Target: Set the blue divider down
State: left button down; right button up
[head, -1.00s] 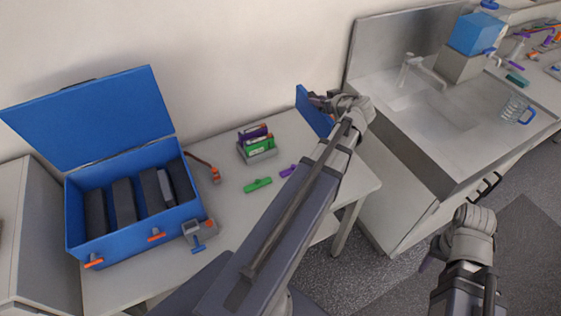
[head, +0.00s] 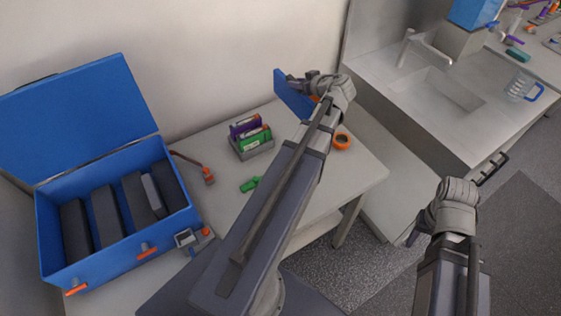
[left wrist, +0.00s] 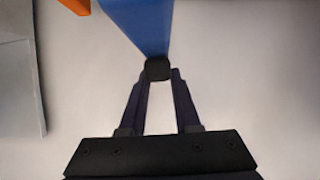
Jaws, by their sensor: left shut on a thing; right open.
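The blue divider (head: 290,96) is a flat blue panel, tilted in the head view, over the back right part of the table (head: 215,225). My left gripper (head: 309,88) is shut on its edge. In the left wrist view the divider (left wrist: 142,22) runs up from the closed fingertips (left wrist: 157,70). I cannot tell whether its lower edge touches the tabletop. My left arm hides part of the table's middle. My right gripper (head: 412,236) is open and empty at the lower right, over the floor, partly hidden by its own wrist.
An open blue case (head: 125,262) holding several dark slabs stands at the left. A rack (head: 255,150) with purple and green packs stands mid-table, with a green piece (head: 250,184) in front. An orange ring (head: 343,141) lies near the right edge. The sink (head: 440,95) is beyond.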

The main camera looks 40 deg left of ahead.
aim_at(296, 107)
pick_arm(q)
jog(key=shift+a+f, duration=0.1)
jog(key=shift+f, duration=0.4)
pick_arm(e)
jog(key=shift+a+f, duration=0.1)
jog(key=shift+f, duration=0.45)
pick_arm(q)
notch_tip(296, 107, down, 6)
jog(key=b, duration=0.6)
jog(key=shift+f+b, duration=0.1)
jog(key=shift+b, duration=0.2)
pick_arm(e)
notch_tip(296, 107, down, 6)
pick_arm(q)
jog(key=shift+f, duration=0.1)
pick_arm(e)
jog(key=shift+f, duration=0.2)
pick_arm(q)
notch_tip(296, 107, down, 4)
jog(key=b, duration=0.4)
jog(key=shift+r, duration=0.25)
pick_arm(e)
notch_tip(296, 107, down, 4)
jog(key=shift+r, duration=0.25)
pick_arm(q)
jog(key=c, duration=0.6)
grip_release()
